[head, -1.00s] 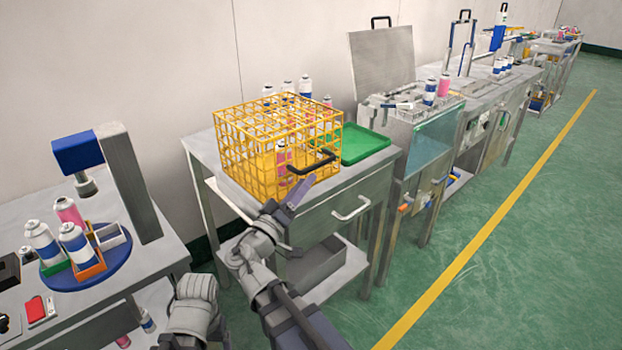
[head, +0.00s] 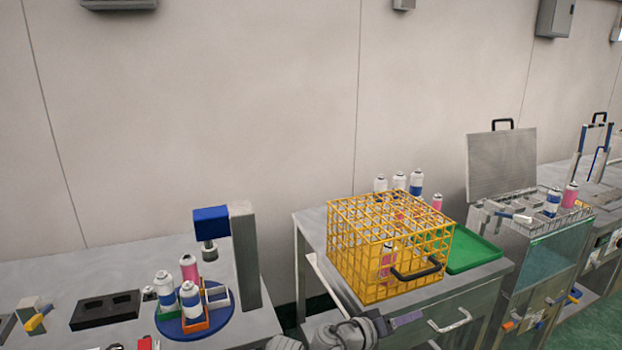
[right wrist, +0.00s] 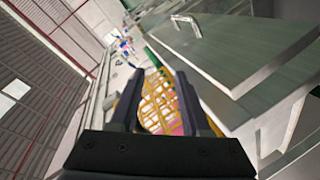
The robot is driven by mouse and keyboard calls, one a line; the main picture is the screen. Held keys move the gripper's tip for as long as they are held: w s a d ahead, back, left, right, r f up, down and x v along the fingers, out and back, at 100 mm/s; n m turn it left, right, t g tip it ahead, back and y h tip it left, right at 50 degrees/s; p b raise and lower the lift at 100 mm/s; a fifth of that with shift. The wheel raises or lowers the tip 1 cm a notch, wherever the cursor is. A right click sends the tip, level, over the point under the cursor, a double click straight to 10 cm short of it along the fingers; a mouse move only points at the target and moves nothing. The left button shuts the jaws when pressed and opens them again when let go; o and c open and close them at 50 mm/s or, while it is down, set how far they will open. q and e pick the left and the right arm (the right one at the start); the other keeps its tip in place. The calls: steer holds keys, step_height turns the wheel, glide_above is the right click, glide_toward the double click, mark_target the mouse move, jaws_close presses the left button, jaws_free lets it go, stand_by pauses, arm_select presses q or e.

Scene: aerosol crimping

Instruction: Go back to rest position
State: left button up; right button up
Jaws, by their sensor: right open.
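My right gripper (head: 405,321) is at the bottom of the head view, just in front of the yellow wire cage (head: 345,238) and below its black handle (head: 416,270). In the right wrist view its two dark fingers (right wrist: 158,85) stand apart with nothing held, and part of the cage (right wrist: 158,110) shows between them. I cannot tell how far the fingers are from the cage. My left gripper is not in view.
The cage, with cans inside and behind it, and a green tray (head: 475,254) are on a metal table with a drawer handle (head: 450,320). A left table carries a blue turntable (head: 222,322) with cans and a crimping stand (head: 245,255). A water-bath station stands right.

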arm_select(q)
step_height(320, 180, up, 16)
steer(key=p, duration=1.3)
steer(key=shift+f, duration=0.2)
arm_select(e)
steer(key=s+a+n+g+y, duration=0.5)
steer(key=s+a+y, duration=0.7)
steer(key=a, duration=0.5)
steer(key=s+f+g, duration=0.1)
steer(key=g, duration=0.1)
steer(key=shift+n+g, duration=0.3)
steer(key=shift+n, duration=0.1)
steer(key=shift+s, duration=0.1)
